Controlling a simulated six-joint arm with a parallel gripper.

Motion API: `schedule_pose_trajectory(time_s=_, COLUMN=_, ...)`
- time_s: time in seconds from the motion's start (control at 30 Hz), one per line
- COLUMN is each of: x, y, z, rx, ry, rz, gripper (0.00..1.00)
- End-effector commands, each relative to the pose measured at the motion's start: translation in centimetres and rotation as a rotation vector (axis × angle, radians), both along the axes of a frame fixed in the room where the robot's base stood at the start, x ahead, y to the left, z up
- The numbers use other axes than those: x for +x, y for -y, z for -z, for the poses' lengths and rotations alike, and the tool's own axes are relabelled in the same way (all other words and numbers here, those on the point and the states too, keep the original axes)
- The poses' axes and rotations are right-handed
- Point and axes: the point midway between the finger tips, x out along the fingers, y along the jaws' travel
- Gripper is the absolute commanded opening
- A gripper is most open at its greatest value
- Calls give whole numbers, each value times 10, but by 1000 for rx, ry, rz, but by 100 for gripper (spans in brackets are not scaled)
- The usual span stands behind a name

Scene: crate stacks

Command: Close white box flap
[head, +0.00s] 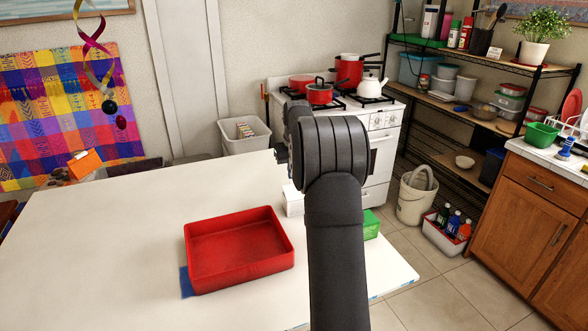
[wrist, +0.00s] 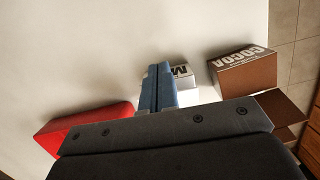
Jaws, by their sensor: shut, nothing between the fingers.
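The white box (head: 293,200) stands on the table, mostly hidden behind my arm in the head view. In the wrist view the white box (wrist: 183,76) shows its printed top and a pale part, possibly its flap (wrist: 208,94), low beside my fingers. My gripper (wrist: 157,72) is shut and empty, its blue fingers together just left of the white box. Whether they touch it cannot be told. My fingers and the wrist's dark body hide much of the box, so the flap's angle is unclear.
A brown box marked COCOA (wrist: 246,72) stands to the right, with a brown flap (wrist: 285,112) sticking out. A green box (head: 371,225) shows right of my arm. A red tray (head: 240,282) lies on the left of the white table (head: 110,240), which is otherwise mostly clear.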

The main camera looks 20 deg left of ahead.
Motion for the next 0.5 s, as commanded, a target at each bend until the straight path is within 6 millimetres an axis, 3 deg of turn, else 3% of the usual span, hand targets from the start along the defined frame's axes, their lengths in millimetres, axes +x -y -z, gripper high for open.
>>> schedule_pose_trajectory(time_s=0.23, x=8, y=-7, z=18, rx=-122, ry=-137, rz=-1, gripper=0)
schedule_pose_trajectory(time_s=0.5, x=8, y=-7, z=20, rx=-158, ry=-176, rz=-1, gripper=0)
